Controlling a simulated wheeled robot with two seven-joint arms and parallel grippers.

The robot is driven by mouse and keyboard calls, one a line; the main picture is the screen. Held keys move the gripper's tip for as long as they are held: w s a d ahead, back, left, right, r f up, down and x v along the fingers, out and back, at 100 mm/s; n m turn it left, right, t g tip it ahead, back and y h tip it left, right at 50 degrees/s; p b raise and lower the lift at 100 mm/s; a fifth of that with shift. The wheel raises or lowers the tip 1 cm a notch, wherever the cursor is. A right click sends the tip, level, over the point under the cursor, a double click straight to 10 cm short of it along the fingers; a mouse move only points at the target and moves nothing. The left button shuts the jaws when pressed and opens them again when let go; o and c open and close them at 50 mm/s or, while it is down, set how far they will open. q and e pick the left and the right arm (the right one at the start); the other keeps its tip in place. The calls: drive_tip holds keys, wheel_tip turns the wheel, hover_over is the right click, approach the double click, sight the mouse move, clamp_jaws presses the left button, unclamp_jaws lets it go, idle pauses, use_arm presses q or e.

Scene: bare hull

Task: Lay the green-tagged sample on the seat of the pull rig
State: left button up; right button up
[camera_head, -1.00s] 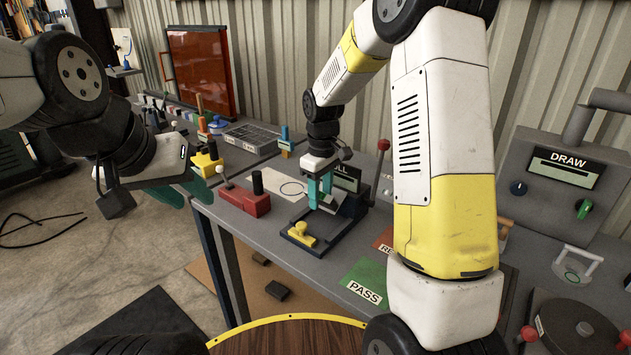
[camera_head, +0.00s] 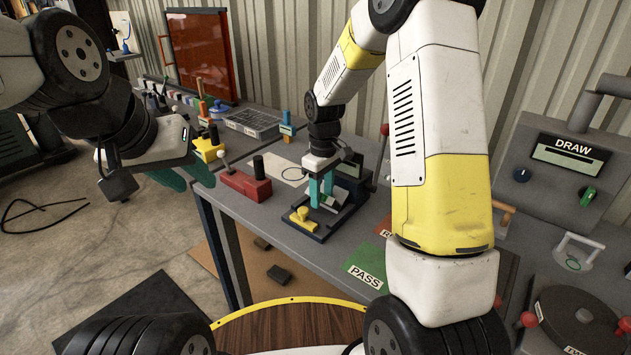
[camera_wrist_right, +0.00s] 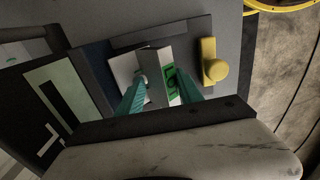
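The green-tagged sample (camera_wrist_right: 172,82) is a pale grey piece between the two teal fingers of my right gripper (camera_wrist_right: 161,86); its green mark faces the right wrist camera. The right gripper (camera_head: 321,193) looks shut on it, low over the pull rig (camera_head: 311,230). The rig is a dark base with a yellow knob (camera_head: 303,215), which also shows in the right wrist view (camera_wrist_right: 212,65). The fingers hide part of the seat, so I cannot tell whether the sample touches it. My left gripper (camera_head: 182,177) is at the left, off the bench edge; its finger gap is not clear.
A red block with a black knob (camera_head: 245,186) stands left of the rig. A green PASS mat (camera_head: 367,265) lies at the bench's front, right of the rig. A DRAW box (camera_head: 560,165) and a round dark device (camera_head: 578,318) stand further right. My right arm covers the middle.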

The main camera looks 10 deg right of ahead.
drive_tip(key=r, duration=0.6)
drive_tip(key=shift+w+d+r, duration=0.25)
drive_tip(key=shift+d+r, duration=0.05)
drive_tip(key=shift+r, duration=0.1)
drive_tip(key=shift+s+a+r, duration=0.2)
drive_tip(key=shift+s+r, duration=0.05)
drive_tip(key=shift+r, duration=0.35)
drive_tip(key=s+d+r+m+t, duration=0.1)
drive_tip(key=s+r+m+t, duration=0.1)
drive_tip(key=s+r, duration=0.2)
drive_tip(key=s+d+r+m+t+y, duration=0.1)
drive_tip(key=s+r, duration=0.4)
drive_tip(key=s, duration=0.6)
drive_tip(key=s+d+r+m+t+y, duration=0.1)
drive_tip(key=s+d+r+m+t, duration=0.1)
drive_tip(key=s+r+m, duration=0.3)
drive_tip(key=shift+s+d+t, duration=0.2)
drive_tip(key=shift+s+t, duration=0.5)
drive_tip(key=shift+s, duration=0.55)
